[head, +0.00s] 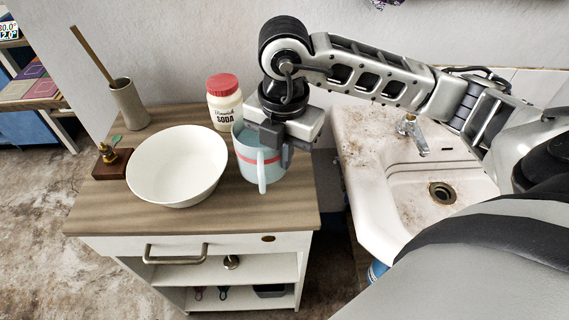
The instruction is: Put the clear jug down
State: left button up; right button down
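The clear jug (246,155), pale blue and see-through with a red band and a handle toward the front, is upright at the right part of the wooden cabinet top. My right gripper (280,144) comes down on it from above, with its fingers at the right side of the rim, and looks shut on the jug's wall. The gripper hides part of the rim. Whether the jug's base touches the wood or hangs just above it I cannot tell. My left gripper is not in view.
On the cabinet top (100,215), a white bowl (177,165) stands left of the jug and a soda jar (224,103) behind it. A beige holder with a stick (129,104) and a small brown bottle stand (112,160) are farther left. A stained sink (375,190) is at right.

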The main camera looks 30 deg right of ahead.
jog(key=shift+w+d+f, duration=0.3)
jog(key=shift+w+f, duration=0.05)
jog(key=shift+f, duration=0.15)
jog(key=f, duration=0.3)
jog(key=shift+w+d+p, duration=0.2)
jog(key=shift+d+p, duration=0.05)
jog(key=shift+p, duration=0.1)
jog(key=shift+f, duration=0.55)
jog(key=c, duration=1.7)
grip_release()
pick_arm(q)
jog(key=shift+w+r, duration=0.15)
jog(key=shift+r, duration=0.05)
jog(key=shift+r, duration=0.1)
